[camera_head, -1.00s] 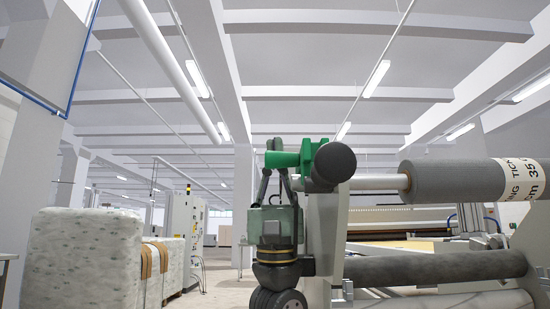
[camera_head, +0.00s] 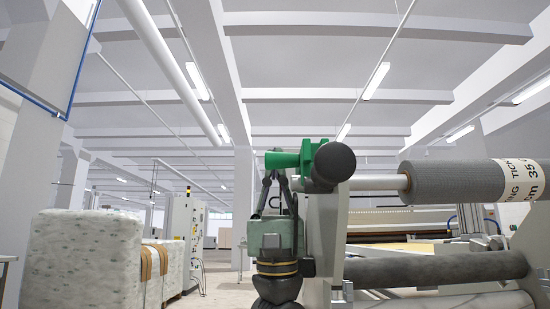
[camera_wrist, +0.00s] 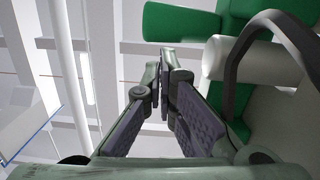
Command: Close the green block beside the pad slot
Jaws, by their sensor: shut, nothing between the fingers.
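The green block (camera_head: 282,160) sits at the top of the machine's end frame, to the left of a dark round roller end. In the wrist view green parts fill the upper right, with one green piece (camera_wrist: 180,22) reaching left above my fingertips. My gripper (camera_head: 276,175) points up just below the block's left end in the head view. In the wrist view my gripper (camera_wrist: 163,75) has its fingertips together with nothing between them, and a gap shows between them and the green piece. I cannot make out the pad slot.
A dark curved bar (camera_wrist: 285,35) and a white cylinder (camera_wrist: 255,60) lie right of my fingers. The grey end frame (camera_head: 325,230) and a grey fabric roll (camera_head: 450,180) stand to the right. Wrapped bales (camera_head: 85,260) stand at left; the space left of my gripper is open.

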